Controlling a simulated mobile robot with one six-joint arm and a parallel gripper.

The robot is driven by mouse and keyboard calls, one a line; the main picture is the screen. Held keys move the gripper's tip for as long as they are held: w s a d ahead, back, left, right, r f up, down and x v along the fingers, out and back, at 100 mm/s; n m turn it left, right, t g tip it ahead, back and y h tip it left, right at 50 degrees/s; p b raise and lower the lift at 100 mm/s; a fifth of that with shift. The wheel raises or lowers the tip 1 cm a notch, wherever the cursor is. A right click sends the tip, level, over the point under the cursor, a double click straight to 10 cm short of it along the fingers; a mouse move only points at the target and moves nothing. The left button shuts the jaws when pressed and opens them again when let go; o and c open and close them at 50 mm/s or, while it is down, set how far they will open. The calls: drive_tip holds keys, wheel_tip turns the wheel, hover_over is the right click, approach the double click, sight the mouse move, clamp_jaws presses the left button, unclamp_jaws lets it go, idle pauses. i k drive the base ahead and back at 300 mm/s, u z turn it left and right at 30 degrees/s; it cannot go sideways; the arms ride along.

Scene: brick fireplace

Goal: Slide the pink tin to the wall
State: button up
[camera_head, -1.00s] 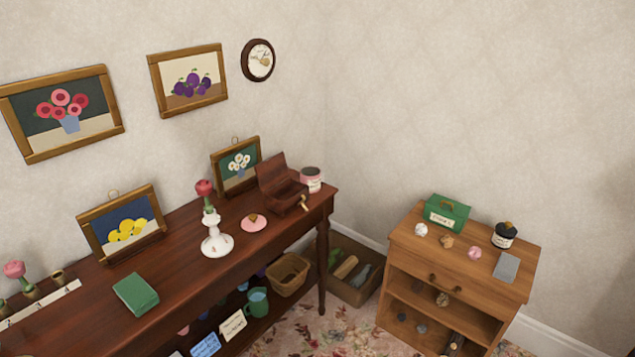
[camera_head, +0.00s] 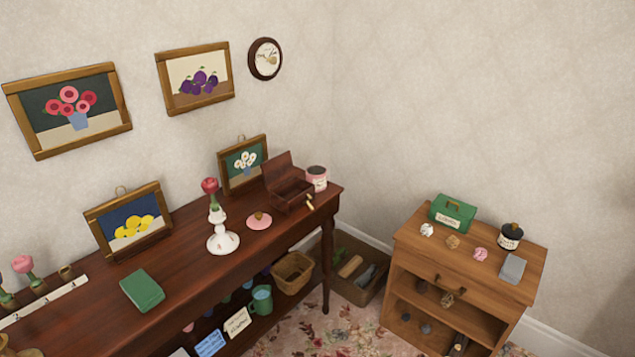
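The pink tin (camera_head: 317,179) is a small round pink and white tin with a dark top. It stands upright at the far right end of the dark wooden table (camera_head: 175,270), close to the back wall (camera_head: 300,120). Whether it touches the wall cannot be told. An open dark wooden box (camera_head: 289,190) stands just left of it and hides part of its left side. My gripper is not in view.
A light wooden cabinet (camera_head: 460,262) stands to the right. Floor between holds a crate (camera_head: 352,290).

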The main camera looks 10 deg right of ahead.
sight(316, 179)
drive_tip(key=z, duration=0.2)
drive_tip(key=k, duration=0.55)
drive_tip(key=u, duration=1)
drive_tip(key=i, duration=1)
drive_tip(key=u, duration=0.1)
